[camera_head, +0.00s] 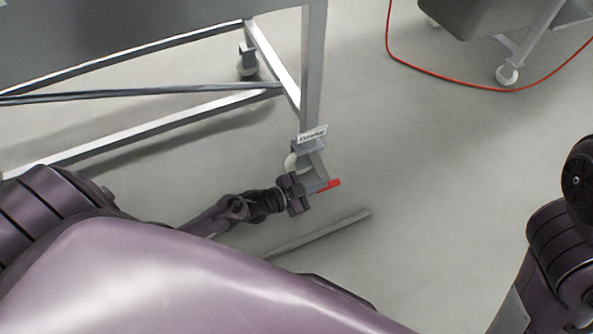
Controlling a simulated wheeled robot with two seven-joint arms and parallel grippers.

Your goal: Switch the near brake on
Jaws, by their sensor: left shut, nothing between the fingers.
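My left gripper (312,188) is shut with nothing held, low by the floor at the lever. Its fingers overlap the lever in this view, and I cannot tell whether they touch it. My right gripper is not in view; only part of my right arm shows at the right edge.
The steel table frame (313,65) with lower rails rises over the left side. A pale bar (318,232) shows low behind my body. A red cable (440,76) curves across the floor by a grey wheeled cart (478,12). The floor (450,165) on the right is clear.

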